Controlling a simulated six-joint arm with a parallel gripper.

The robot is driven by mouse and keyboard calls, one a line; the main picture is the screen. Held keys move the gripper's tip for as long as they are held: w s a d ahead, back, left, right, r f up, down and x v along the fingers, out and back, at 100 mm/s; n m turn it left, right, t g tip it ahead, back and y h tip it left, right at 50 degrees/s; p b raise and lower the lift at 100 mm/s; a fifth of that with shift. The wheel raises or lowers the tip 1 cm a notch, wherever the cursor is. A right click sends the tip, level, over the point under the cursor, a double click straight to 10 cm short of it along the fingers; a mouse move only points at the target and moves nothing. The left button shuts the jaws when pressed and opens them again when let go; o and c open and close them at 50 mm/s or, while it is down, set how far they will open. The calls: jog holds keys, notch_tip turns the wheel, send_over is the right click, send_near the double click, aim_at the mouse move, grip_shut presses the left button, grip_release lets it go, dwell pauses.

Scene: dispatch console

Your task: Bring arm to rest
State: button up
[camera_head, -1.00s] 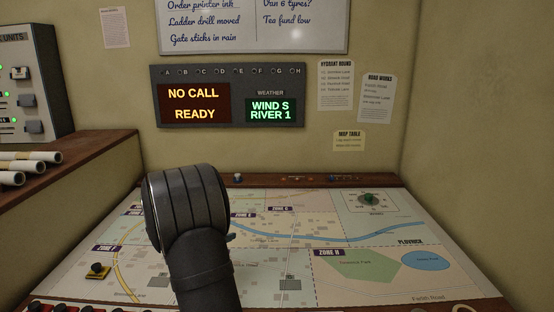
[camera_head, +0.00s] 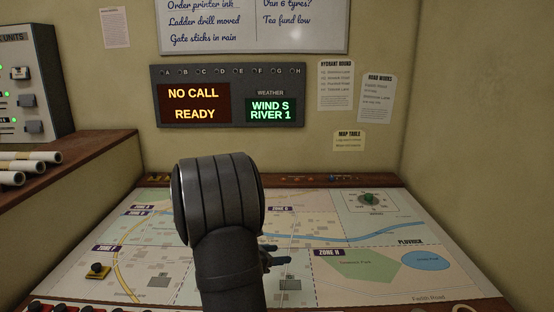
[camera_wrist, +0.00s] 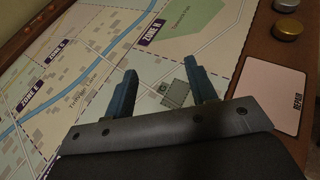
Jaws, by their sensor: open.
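My gripper (camera_wrist: 163,90) is open and empty in the wrist view, its two blue-grey fingers apart above the map table (camera_wrist: 150,62). In the head view my dark arm rises from the bottom centre and covers the middle of the map. The fingers (camera_head: 276,256) show just to the right of the arm there, partly hidden by it. Nothing is held.
A small dark and yellow piece (camera_head: 97,271) sits on the map at left. Rolled papers (camera_head: 28,158) lie on the left ledge. In the wrist view, round knobs (camera_wrist: 288,28) and a REPAIR card (camera_wrist: 273,95) are at right.

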jog(key=shift+s+d+m+g+h, duration=0.4)
jog(key=shift+s+d+m+g, duration=0.2)
jog(key=shift+s+d, duration=0.7)
jog(key=shift+w+d, duration=0.1)
